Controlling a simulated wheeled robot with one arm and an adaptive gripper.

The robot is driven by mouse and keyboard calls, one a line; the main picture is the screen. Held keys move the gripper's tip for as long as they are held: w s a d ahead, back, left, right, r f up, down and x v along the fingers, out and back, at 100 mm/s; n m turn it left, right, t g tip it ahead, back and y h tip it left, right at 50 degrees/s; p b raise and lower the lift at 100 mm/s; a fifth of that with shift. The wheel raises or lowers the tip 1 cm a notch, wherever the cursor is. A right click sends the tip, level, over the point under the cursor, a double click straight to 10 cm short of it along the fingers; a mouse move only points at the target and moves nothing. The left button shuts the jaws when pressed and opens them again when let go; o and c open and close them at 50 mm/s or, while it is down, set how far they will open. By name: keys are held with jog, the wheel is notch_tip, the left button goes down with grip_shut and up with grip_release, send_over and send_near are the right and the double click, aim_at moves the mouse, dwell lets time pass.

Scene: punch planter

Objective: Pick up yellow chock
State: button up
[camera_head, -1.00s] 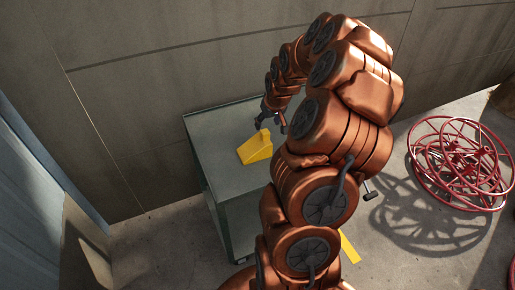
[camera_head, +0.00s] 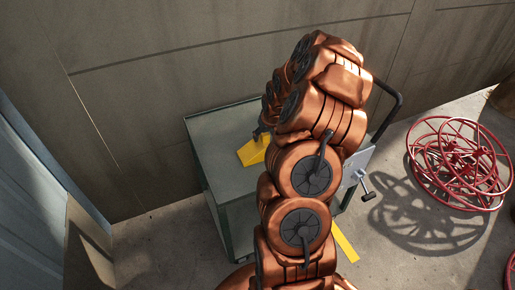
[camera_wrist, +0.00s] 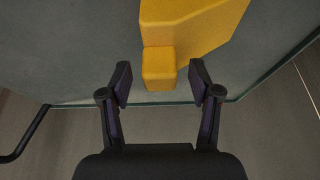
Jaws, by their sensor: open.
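The yellow chock (camera_head: 252,152) lies on the grey top of a cart (camera_head: 222,122). My gripper (camera_head: 259,134) is at the chock's far side in the head view, mostly hidden by my copper arm. In the wrist view, my open gripper (camera_wrist: 160,84) has one finger on each side of the narrow end of the chock (camera_wrist: 190,28). A gap shows between each finger and the chock. The chock's wide part extends out of the top of the wrist view.
The cart top around the chock looks clear. A concrete wall (camera_head: 150,100) stands behind the cart. Red wire reels (camera_head: 460,160) lie on the floor at the right. A yellow floor stripe (camera_head: 345,243) shows beside the cart.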

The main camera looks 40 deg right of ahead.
jog(key=shift+w+f, duration=0.1)
jog(key=shift+f, duration=0.05)
grip_shut()
dwell(0.5)
